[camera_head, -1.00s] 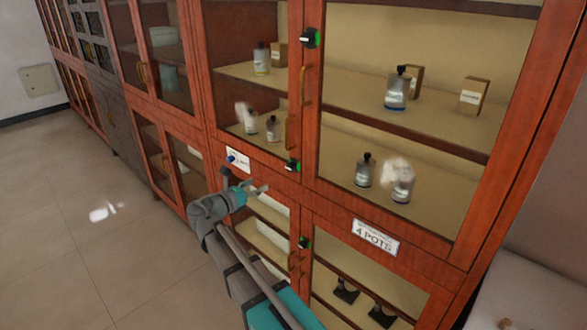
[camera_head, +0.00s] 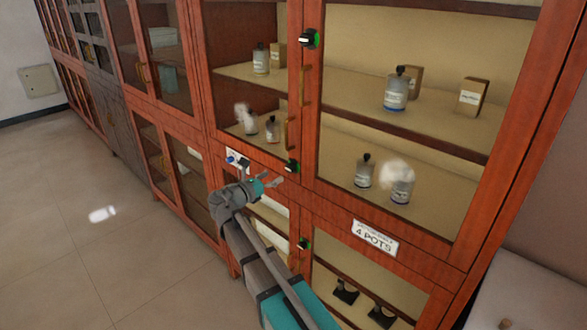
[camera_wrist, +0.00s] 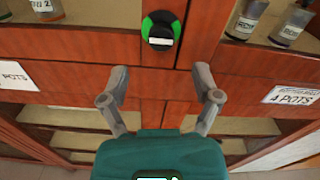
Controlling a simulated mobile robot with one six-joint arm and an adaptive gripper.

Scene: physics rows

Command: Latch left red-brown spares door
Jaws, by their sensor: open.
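The red-brown cabinet (camera_head: 312,150) has glazed doors. A dark latch knob with a green ring (camera_head: 291,166) sits low on the frame between the upper doors. In the wrist view, a latch knob (camera_wrist: 162,38) with a level white bar is ahead of my gripper. My gripper (camera_head: 272,183) is open and empty, just left of and below that latch in the head view. Its fingertips also show in the wrist view (camera_wrist: 160,76), apart below the knob. I cannot read which door is marked spares. The upper left door (camera_head: 252,100) looks closed.
Other latch knobs sit above (camera_head: 309,38) and below (camera_head: 304,243). A brass handle (camera_head: 305,86) stands on the upper right door. A "4 POTS" label (camera_head: 375,238) is at right. Bottles stand behind the glass. The floor (camera_head: 80,215) at left is clear.

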